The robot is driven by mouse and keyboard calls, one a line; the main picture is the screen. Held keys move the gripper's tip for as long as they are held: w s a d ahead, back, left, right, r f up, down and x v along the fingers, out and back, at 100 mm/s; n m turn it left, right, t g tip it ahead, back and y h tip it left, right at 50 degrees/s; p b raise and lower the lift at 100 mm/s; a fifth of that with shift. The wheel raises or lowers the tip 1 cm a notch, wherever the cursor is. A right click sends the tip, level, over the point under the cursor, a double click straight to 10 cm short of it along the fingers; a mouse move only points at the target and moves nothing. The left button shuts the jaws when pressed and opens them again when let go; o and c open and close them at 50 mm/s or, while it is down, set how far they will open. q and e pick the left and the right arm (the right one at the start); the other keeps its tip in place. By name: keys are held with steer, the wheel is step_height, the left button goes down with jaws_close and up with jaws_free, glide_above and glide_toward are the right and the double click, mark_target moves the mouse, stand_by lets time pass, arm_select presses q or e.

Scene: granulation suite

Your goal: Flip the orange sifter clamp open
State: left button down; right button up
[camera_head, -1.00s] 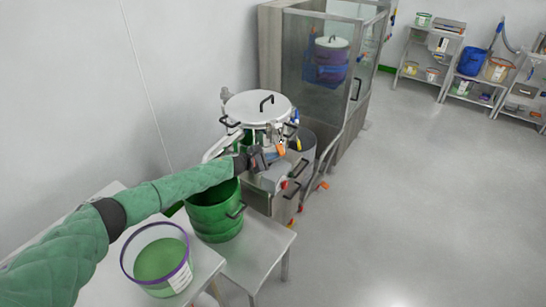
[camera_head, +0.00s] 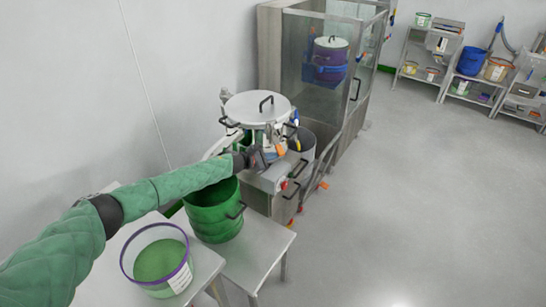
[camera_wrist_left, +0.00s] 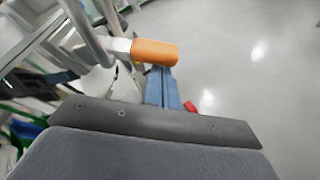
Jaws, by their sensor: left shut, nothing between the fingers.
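The sifter (camera_head: 258,107), with a round steel lid and black handles, stands left of centre in the head view. Its orange clamp handle (camera_head: 280,151) is on the near right side, below the lid. In the left wrist view the orange handle (camera_wrist_left: 155,52) lies roughly level on a pale metal lever. My left gripper (camera_head: 268,157) is right beside the clamp, shut and empty. Its blue-grey fingers (camera_wrist_left: 162,88) are just below the handle in the wrist view; whether they touch it I cannot tell. My right gripper is not in view.
A green pot (camera_head: 212,212) stands under my left arm, close to the sifter. A purple-rimmed tub (camera_head: 158,262) sits on the steel table (camera_head: 255,262). A glazed cabinet (camera_head: 330,70) stands behind. The floor at right is clear.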

mark_target(283, 151)
arm_select(q)
steer(key=shift+r, duration=0.15)
steer(key=shift+s+d+r+n+g, duration=0.1)
steer(key=shift+s+r+n+g, duration=0.1)
steer(key=shift+r+n+g, duration=0.3)
steer(key=shift+s+d+r+n+g, duration=0.1)
steer(key=shift+s+r+n+g, duration=0.1)
steer(key=shift+r+n, duration=0.45)
steer(key=shift+n, duration=0.35)
steer(key=shift+s+r+n+g+h, duration=0.1)
steer(key=shift+r+n+g+h, duration=0.15)
steer(key=shift+n+g+h, duration=0.05)
steer(key=shift+r+n+b, duration=0.15)
steer(key=shift+n+b, duration=0.15)
steer(key=shift+b, duration=0.05)
steer(key=shift+r+n+g+b, duration=0.65)
steer(key=shift+r+b, duration=0.35)
steer(key=shift+r, duration=0.2)
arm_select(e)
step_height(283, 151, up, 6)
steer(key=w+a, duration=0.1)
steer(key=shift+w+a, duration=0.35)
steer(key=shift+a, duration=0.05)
